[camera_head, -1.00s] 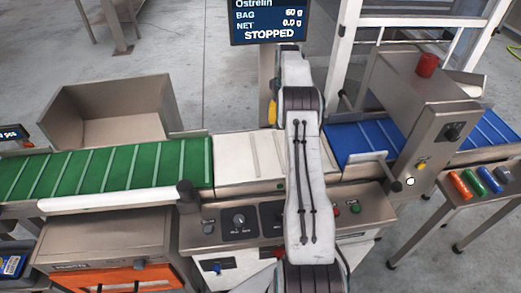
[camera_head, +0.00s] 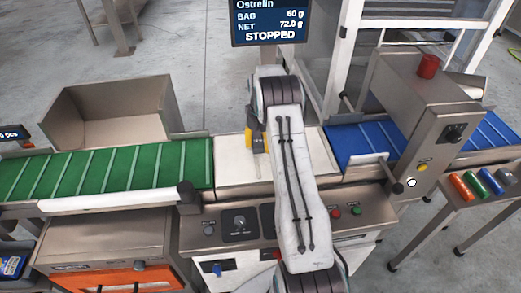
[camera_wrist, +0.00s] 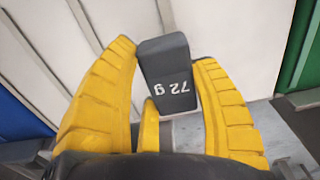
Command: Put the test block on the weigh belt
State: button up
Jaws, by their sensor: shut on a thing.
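The test block (camera_wrist: 166,70) is dark grey and marked "72 g", upside down in the wrist view. My gripper (camera_wrist: 165,58) has yellow fingers, one on each side of the block, and is shut on it. The weigh belt (camera_head: 228,174) is the white slatted belt between the green and blue belts. It also shows behind the block in the wrist view (camera_wrist: 235,38). In the head view, my gripper (camera_head: 252,143) is over the belt's far left part, with the block mostly hidden. The display (camera_head: 268,20) reads NET 72.0 g and STOPPED.
A green belt (camera_head: 100,168) lies left and a blue belt (camera_head: 352,140) right. A metal housing with a red lamp (camera_head: 427,66) stands over the blue belt. A control panel (camera_head: 238,222) runs along the front. An open metal bin (camera_head: 110,108) stands behind the green belt.

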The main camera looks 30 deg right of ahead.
aim_at(260, 150)
jog(key=shift+f, duration=1.9)
jog(key=shift+f, duration=0.15)
jog(key=o, duration=1.2)
jog(key=shift+c, duration=0.2)
